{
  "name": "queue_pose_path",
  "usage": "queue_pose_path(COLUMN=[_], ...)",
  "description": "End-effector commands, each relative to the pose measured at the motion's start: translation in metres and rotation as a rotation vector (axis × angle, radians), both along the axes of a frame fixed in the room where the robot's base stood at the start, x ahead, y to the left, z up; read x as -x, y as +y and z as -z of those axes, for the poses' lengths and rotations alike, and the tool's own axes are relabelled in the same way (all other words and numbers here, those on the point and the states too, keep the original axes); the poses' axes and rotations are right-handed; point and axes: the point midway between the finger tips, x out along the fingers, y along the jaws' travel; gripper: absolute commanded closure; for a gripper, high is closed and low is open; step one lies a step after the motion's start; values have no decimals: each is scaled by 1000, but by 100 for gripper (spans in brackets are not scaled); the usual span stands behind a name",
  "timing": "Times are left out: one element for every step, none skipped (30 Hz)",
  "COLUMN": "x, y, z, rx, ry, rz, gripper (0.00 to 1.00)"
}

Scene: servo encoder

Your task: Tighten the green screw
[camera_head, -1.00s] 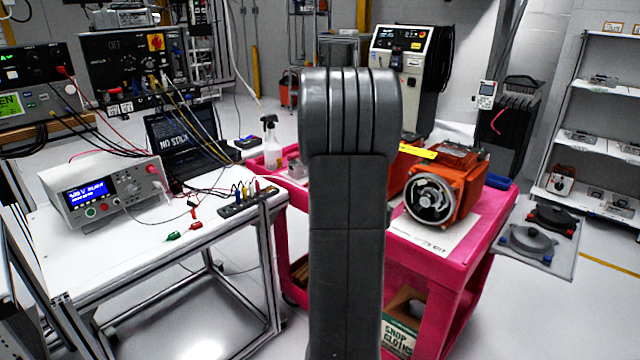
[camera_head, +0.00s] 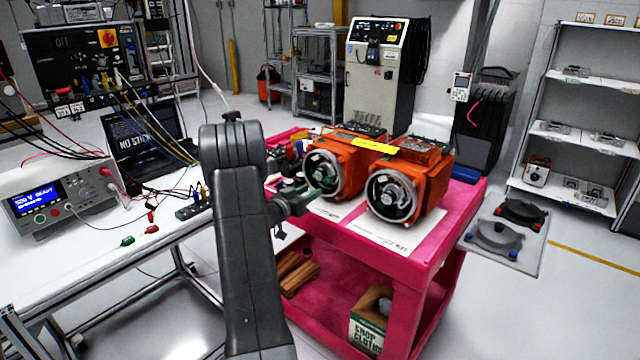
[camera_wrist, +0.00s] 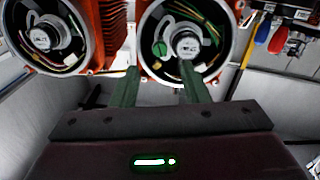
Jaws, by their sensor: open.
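Two orange motors with open round faces stand side by side on the pink cart (camera_head: 450,262): the left motor (camera_head: 350,142) and the right motor (camera_head: 425,160). The green screw (camera_wrist: 159,48) shows in the wrist view, on the face of the motor there at the right, left of its white hub (camera_wrist: 187,45). My gripper (camera_wrist: 159,68) is open and empty, with its two green fingers pointing at this face and the screw roughly between them in the picture. Whether the fingertips touch anything cannot be told. In the head view my gripper (camera_head: 303,192) is close to the left motor, small and partly hidden.
White sheets (camera_head: 375,235) lie under the motors. The white bench (camera_head: 100,250) with a meter (camera_head: 60,200) and cables is at the left. A box (camera_head: 370,318) and wood pieces (camera_head: 298,272) sit on the cart's lower shelf. Red and blue handles (camera_wrist: 270,35) show in the wrist view.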

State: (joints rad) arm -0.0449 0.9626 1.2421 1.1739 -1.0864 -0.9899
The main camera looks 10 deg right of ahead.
Motion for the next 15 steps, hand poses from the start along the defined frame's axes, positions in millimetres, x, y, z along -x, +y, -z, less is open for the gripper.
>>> queue_pose_path(x=[-7, -10, -16, -19, -22, -26, -29, -31, -34, -35, -37, -39, -40, -40, -41], y=[-10, -16, -21, -25, -30, -35, -38, -40, -44, -46, -48, -50, -51, -52, -53], z=[-1, -1, -1, -1, -1, -1, -1, -1, -1, -1, 0, 0, 0, 0, 0], rx=[1, 1, 0, 0, 0, 0, 0, 0, 0, 0, -1, -1, -1, 0, 0], ry=[-2, -1, -1, -2, -2, 0, 0, -1, -1, 0, -1, -1, -1, 0, 0], rz=[3, 3, 1, 2, 2, 1, 0, 1, 1, 0, 0, -1, -1, -1, -2], gripper=[59, 59, 59, 59, 59, 59, 59, 59, 59, 59, 59, 59, 59, 59, 59])
